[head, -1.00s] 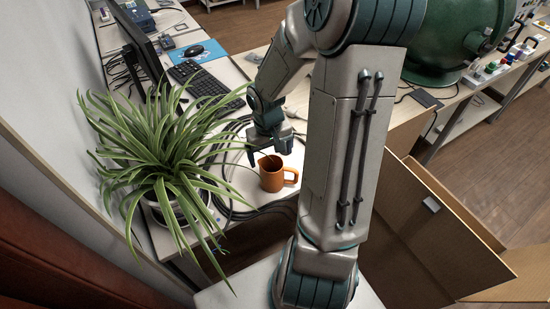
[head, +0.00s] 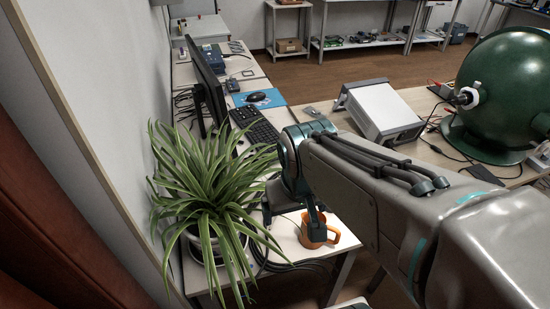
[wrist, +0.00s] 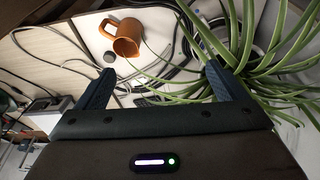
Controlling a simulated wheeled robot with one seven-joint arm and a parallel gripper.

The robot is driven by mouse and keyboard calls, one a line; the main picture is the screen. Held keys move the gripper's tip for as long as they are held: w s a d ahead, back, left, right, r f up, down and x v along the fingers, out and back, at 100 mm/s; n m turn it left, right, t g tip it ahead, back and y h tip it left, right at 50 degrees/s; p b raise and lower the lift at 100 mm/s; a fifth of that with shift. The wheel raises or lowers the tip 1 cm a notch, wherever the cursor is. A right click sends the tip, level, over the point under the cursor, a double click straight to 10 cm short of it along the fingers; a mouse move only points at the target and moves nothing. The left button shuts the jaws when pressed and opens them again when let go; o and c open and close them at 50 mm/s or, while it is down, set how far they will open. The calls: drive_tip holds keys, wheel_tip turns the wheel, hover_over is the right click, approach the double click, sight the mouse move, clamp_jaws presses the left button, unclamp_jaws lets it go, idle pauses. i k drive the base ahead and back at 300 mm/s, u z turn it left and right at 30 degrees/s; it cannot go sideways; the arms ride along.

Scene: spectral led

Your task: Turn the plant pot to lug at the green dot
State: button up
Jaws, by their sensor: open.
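The potted plant (head: 210,190) stands at the near end of the desk, with long green leaves spilling over its pot. The light-coloured pot (head: 207,247) shows only in part under the leaves. The plant also shows at the right of the wrist view (wrist: 245,45), its leaves reaching behind one finger. I cannot see the lug or a green dot. My gripper (head: 292,214) is just right of the plant, beside the orange mug (head: 326,236). In the wrist view my gripper (wrist: 155,85) is open, its fingers wide apart with nothing held; the orange mug (wrist: 122,37) lies beyond them.
A keyboard (head: 255,127), a monitor (head: 211,85) and a mouse (head: 257,97) are farther back on the desk. Loose black cables (head: 275,262) lie around the mug and plant. The wall is close on the left. A white instrument (head: 380,108) stands to the right.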

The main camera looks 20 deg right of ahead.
sight(212, 194)
drive_tip(key=u, duration=1.25)
drive_tip(key=k, duration=0.35)
drive_tip(key=z, duration=0.6)
